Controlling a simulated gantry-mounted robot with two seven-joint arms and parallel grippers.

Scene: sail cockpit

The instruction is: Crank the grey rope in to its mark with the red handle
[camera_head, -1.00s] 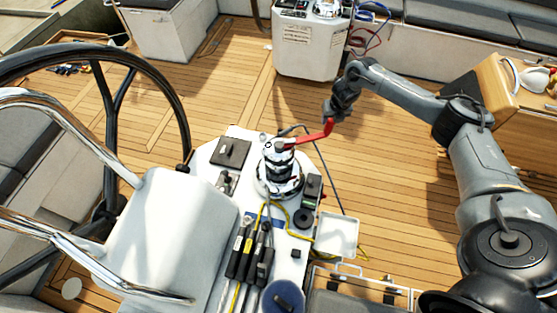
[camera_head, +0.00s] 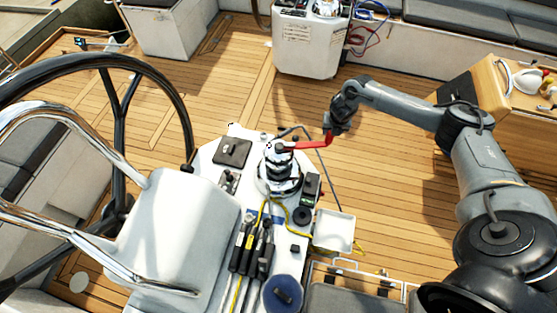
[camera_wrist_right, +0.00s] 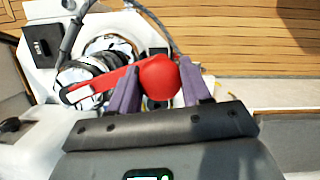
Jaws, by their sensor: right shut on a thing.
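The red handle (camera_head: 311,144) sits on top of the chrome winch (camera_head: 280,172) and its arm points right in the head view. My right gripper (camera_head: 331,131) is at the outer end of the handle. In the right wrist view my right gripper (camera_wrist_right: 158,90) is shut on the handle's round red knob (camera_wrist_right: 158,78), between the purple fingers. The grey rope (camera_head: 328,182) runs from the winch past its right side, and it is wound on the drum (camera_wrist_right: 84,84) in the wrist view. I cannot make out its mark. My left gripper is not in view.
A black steering wheel (camera_head: 122,58) and chrome rails stand at the left. Several black clutch levers (camera_head: 251,246), a yellow rope (camera_head: 276,207) and a white tray (camera_head: 334,231) lie close to the winch. Open wooden deck (camera_head: 395,185) is to the right.

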